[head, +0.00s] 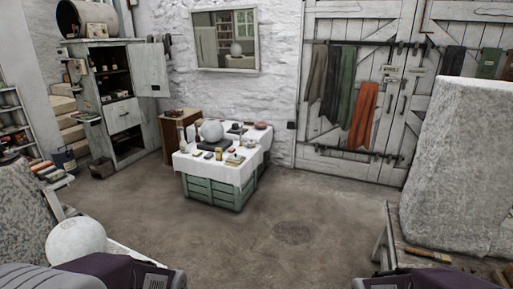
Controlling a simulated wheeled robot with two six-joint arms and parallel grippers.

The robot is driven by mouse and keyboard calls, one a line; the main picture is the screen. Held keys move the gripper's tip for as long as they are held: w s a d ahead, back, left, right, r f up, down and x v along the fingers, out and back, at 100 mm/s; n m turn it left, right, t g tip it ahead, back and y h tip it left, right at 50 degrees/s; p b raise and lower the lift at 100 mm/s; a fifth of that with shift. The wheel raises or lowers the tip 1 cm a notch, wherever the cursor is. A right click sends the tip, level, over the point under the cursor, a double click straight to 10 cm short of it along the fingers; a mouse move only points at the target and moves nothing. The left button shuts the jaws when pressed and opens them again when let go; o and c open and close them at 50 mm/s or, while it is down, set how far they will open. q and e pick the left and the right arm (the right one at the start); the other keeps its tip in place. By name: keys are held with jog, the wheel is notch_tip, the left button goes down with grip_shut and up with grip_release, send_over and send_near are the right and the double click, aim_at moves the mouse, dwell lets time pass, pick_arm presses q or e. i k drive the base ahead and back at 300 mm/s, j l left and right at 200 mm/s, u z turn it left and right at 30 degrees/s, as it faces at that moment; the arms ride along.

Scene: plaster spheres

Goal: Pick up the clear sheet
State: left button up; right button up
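I cannot make out a clear sheet anywhere in the head view. A low green crate-like stand (213,192) with a white cloth (246,176) over it stands in the middle distance. On it are a pale sphere (212,131) on a dark base and several small items, too small to identify. Purple and grey parts of my arms show at the bottom left and bottom right edges. Neither gripper's fingers are in view.
A white sphere (76,241) sits near my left arm. A large rough pale block (462,165) stands on a bench at the right, with a wooden-handled tool (428,254) beside it. A grey cabinet (121,115) stands at the back left. The middle floor (300,255) is clear.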

aim_at(237, 157)
jog(key=i+l+z, duration=0.1)
jog(key=i, duration=2.75)
jog(key=i+u, duration=0.15)
jog(key=i, duration=0.4)
jog(key=i+u, duration=0.2)
jog(key=i, duration=0.35)
jog(key=i+u, duration=0.15)
jog(key=i, duration=0.4)
jog(key=i+l+u, duration=0.15)
jog(key=i, duration=0.4)
jog(key=i+l+u, duration=0.15)
jog(key=i+l, duration=0.15)
jog(key=i, duration=0.2)
